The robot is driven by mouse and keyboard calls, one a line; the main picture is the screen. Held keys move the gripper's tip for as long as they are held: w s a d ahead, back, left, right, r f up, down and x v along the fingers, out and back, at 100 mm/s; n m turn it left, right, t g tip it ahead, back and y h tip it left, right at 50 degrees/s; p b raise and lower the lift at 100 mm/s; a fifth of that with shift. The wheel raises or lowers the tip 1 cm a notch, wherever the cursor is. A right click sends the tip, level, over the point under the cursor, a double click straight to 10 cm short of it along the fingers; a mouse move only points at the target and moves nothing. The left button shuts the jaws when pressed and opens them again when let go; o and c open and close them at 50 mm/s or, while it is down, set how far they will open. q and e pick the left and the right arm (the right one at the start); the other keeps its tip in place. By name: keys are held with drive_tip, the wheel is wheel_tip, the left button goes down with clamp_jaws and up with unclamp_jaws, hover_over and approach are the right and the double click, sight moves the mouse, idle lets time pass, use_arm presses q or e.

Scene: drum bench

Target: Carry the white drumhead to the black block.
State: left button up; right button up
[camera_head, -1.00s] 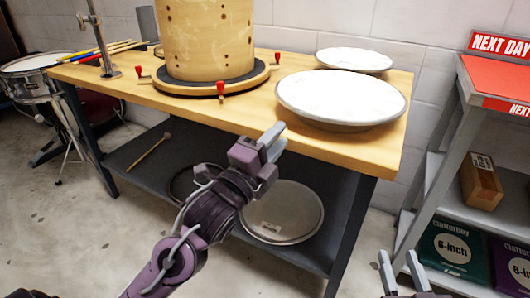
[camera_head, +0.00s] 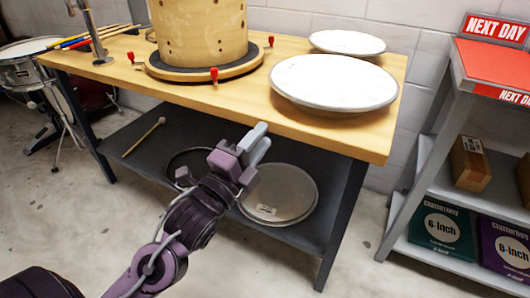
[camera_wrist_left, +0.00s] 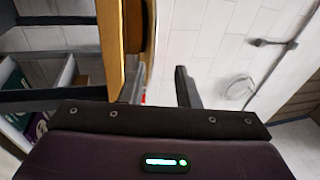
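Two white round drumheads lie on the wooden bench (camera_head: 300,122). The larger white drumhead (camera_head: 334,82) is at the right front, near the bench edge. The smaller one (camera_head: 346,42) lies behind it. My left gripper (camera_head: 257,142) is in front of the bench, below and left of the larger drumhead and apart from it. In the left wrist view its fingers (camera_wrist_left: 159,85) stand apart with nothing between them. My right gripper is out of view. I cannot clearly make out a black block; a dark round pad (camera_head: 160,68) sits under the drum shell.
A wooden drum shell (camera_head: 200,32) stands on the bench amid red-handled clamps. Drumsticks and a metal stand are at the left. The lower shelf (camera_head: 140,150) holds a mallet and round heads. A grey rack (camera_head: 455,100) with boxes stands at the right.

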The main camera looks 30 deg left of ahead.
use_arm(q)
drive_tip(key=s+d+f+n+g, duration=0.1)
drive_tip(key=d+f+n+g, duration=0.15)
drive_tip(key=f, duration=0.45)
drive_tip(key=s+d+f+n+g, duration=0.1)
drive_tip(key=d+f+n+g, duration=0.1)
drive_tip(key=f+n, duration=0.35)
drive_tip(key=s+d+f+n+g+h, duration=0.1)
drive_tip(key=s+d+f+n+g, duration=0.2)
drive_tip(key=f, duration=0.4)
drive_tip(key=s+d+f+n+g+h, duration=0.1)
drive_tip(key=s+d+f+n+g, duration=0.3)
drive_tip(key=s+d+f, duration=0.2)
wheel_tip(320, 180, down, 3)
drive_tip(key=shift+d+r, duration=0.2)
drive_tip(key=shift+d, duration=0.45)
drive_tip(key=shift+g, duration=0.25)
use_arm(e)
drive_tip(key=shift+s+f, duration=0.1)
